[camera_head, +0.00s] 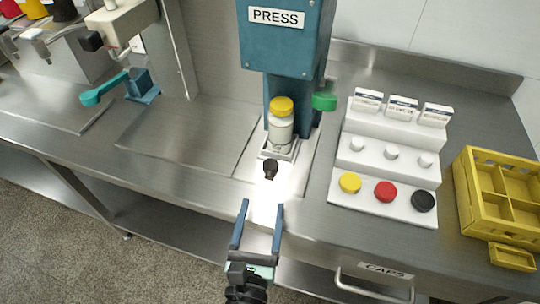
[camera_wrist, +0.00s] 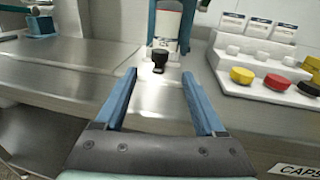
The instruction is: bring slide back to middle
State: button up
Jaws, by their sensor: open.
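The slide (camera_head: 292,152) is a small pale plate under the blue press (camera_head: 284,45), with a black knob (camera_head: 270,168) at its front. A white jar (camera_head: 281,130) with a yellow cap (camera_head: 282,106) stands upright on it. In the wrist view the knob (camera_wrist: 159,58) is straight ahead, beyond the fingertips, with the lower jar (camera_wrist: 167,28) behind it. My gripper (camera_head: 261,205) is open and empty, in front of the knob and apart from it, near the counter's front edge. It also shows in the wrist view (camera_wrist: 158,76).
A white stepped rack (camera_head: 385,160) with yellow, red and black caps stands right of the press. A yellow crate (camera_head: 500,195) is at the far right. A drawer marked CAPS (camera_head: 385,268) is below the edge. A teal lever (camera_head: 105,90) is at left. The counter left of the slide is clear.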

aim_at(269, 171)
jog(key=w, duration=0.4)
jog(key=w+d, duration=0.1)
jog(key=w, duration=0.2)
jog(key=w+p, duration=0.1)
jog(key=w, duration=0.3)
jog(key=shift+w+d, duration=0.35)
jog(key=shift+d, duration=0.05)
grip_shut()
dwell(0.9)
